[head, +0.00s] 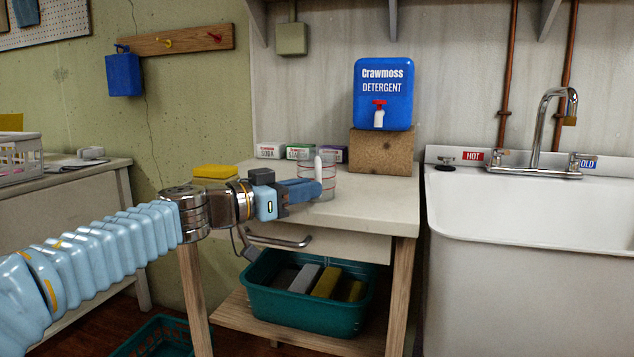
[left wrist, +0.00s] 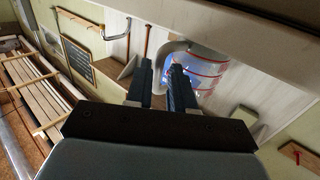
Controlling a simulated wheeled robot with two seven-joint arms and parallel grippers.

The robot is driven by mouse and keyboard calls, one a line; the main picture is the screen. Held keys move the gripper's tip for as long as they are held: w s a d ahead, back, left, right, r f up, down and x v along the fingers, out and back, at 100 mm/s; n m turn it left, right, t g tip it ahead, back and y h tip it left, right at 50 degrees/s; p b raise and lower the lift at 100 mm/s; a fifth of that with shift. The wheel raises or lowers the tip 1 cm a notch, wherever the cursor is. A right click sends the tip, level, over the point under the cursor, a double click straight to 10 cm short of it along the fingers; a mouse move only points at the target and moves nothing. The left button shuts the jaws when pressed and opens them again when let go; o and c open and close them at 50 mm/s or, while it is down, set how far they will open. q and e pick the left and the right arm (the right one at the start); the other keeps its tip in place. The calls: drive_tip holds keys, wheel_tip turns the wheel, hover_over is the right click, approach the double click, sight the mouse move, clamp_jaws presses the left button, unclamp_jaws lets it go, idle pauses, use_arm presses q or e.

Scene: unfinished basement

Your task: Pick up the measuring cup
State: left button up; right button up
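The measuring cup (head: 329,180) is clear with red lines and a pale handle, and stands upright on the pale worktop (head: 375,205). It also shows in the left wrist view (left wrist: 210,72), with its handle (left wrist: 165,58) toward my fingers. My left gripper (head: 308,188) is level and low over the worktop, at the handle side of the cup. In the left wrist view its fingers (left wrist: 159,75) are apart, with the handle at the gap between the tips. I cannot tell whether a finger touches it. My right gripper is out of view.
A blue detergent jug (head: 383,90) stands on a cork block (head: 380,151) behind the cup. Small boxes (head: 300,152) line the wall, and a yellow sponge (head: 214,171) lies left. A drawer handle (head: 283,241) juts out below. A sink (head: 540,205) is at right.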

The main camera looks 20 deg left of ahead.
use_arm(q)
drive_tip(key=x, duration=0.3)
drive_tip(key=shift+w+d+r, duration=0.1)
drive_tip(key=shift+w+d, duration=0.1)
drive_tip(key=shift+d, duration=0.1)
drive_tip(key=shift+c, duration=0.3)
clamp_jaws()
drive_tip(key=shift+r, duration=0.15)
